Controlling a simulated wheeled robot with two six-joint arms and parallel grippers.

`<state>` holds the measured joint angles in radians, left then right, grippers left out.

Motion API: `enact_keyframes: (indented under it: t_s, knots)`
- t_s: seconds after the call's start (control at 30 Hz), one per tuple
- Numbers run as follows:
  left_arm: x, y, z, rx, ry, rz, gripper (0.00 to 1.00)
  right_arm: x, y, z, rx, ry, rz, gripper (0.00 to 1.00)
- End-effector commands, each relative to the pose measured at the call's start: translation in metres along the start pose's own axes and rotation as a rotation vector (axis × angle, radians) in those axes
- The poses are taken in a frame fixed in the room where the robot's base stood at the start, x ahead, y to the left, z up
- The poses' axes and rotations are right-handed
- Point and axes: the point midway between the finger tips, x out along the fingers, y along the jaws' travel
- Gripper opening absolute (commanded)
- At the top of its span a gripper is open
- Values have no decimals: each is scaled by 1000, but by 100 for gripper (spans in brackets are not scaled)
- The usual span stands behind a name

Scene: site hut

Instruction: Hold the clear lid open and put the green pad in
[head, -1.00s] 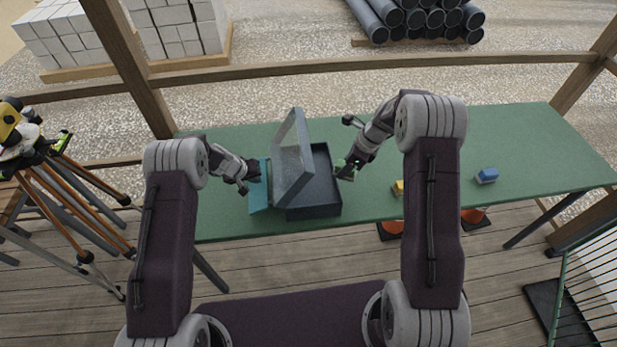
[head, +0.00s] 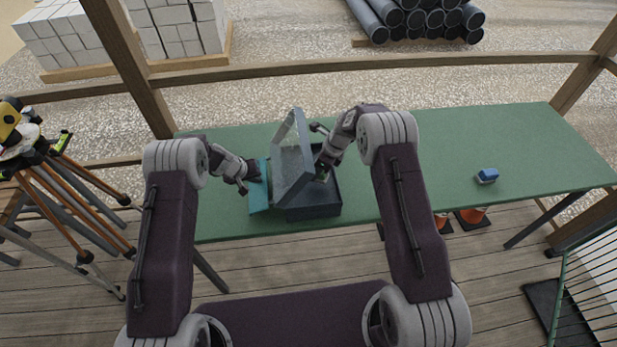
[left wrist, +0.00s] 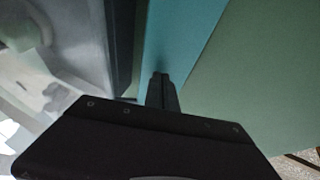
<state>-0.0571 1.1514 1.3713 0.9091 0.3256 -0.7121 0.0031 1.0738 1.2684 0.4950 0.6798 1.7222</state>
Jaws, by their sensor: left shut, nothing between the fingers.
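The dark grey box (head: 315,211) stands on the green table. Its clear lid (head: 291,165) is raised and leans over the box's left side. My left gripper (head: 257,178) is shut and empty, just left of the lid; I cannot tell whether it touches it. In the left wrist view its closed fingers (left wrist: 161,88) show in front of a teal strip (left wrist: 183,40). My right gripper (head: 321,174) is over the box, by the lid's inner side. Its fingers are too small to read.
The teal strip also shows left of the box (head: 258,199). A blue block (head: 487,176) sits on the right of the green table (head: 440,170), with free room around it. A tripod (head: 60,190) stands at the left, and orange cones (head: 472,215) are below the table's front edge.

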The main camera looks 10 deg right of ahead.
Motion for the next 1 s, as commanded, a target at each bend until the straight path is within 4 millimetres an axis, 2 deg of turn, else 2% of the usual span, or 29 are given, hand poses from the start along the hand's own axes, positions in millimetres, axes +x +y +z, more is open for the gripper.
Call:
enact_keyframes:
  t_s: [0.27, 0.63, 0.67, 0.73, 1.0]
  knots:
    - [0, 0, 0, 0, 0, 0, 0, 23, 0, -8, 0, 0, 1, 4]
    - [0, 0, 0, 0, 0, 0, 0, 27, 0, -10, -1, -1, 0, 4]
    - [0, 0, 0, 0, 0, 0, 0, 26, 0, -10, -1, -1, 0, 45]
    - [0, 0, 0, 0, 0, 0, 0, 26, 0, -10, -1, -1, 0, 64]
    - [0, 0, 0, 0, 0, 0, 0, 26, 0, -10, -1, 0, 0, 64]
